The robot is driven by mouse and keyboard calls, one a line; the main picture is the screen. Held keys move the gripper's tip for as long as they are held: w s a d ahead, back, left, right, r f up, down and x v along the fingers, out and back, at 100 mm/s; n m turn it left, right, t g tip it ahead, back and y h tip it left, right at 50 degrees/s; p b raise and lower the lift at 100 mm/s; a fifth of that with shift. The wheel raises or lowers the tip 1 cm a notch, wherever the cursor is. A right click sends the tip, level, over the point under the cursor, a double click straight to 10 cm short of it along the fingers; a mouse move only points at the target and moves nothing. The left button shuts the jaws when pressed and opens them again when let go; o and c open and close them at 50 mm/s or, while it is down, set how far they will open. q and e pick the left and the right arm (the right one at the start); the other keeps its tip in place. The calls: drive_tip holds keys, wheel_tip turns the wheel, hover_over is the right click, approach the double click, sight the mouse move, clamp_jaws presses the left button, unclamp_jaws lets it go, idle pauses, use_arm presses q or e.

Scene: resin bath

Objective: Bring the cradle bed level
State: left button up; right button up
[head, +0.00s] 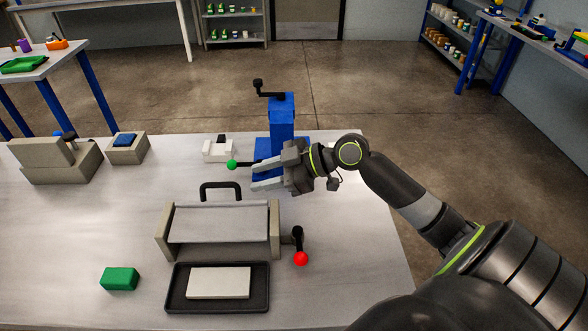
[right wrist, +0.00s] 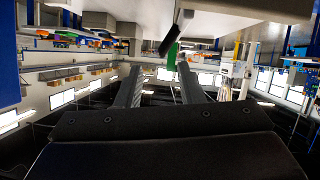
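The cradle has a pale grey bed (head: 220,222) between two beige end plates, with a black loop handle (head: 220,187) behind it. Its exact tilt is hard to tell from here. A black lever with a red knob (head: 301,258) hangs at the cradle's right end. My right gripper (head: 262,172) is behind the cradle, open and empty, pointing left in front of the blue stand (head: 281,120). The stand's green knob (head: 232,165) is just beyond its fingertips; a green shape near the right finger (right wrist: 172,55) shows in the right wrist view. My left gripper is out of view.
A black tray (head: 174,300) holding a pale slab (head: 218,283) lies in front of the cradle. A green block (head: 119,279) lies left of it. Beige fixtures (head: 62,165) stand at the table's back left. A small white item (head: 217,151) sits beside the stand.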

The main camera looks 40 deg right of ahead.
drive_tip(key=v, duration=0.7)
drive_tip(key=shift+b, duration=0.45)
drive_tip(key=shift+f, duration=0.1)
drive_tip(key=shift+c, duration=0.4)
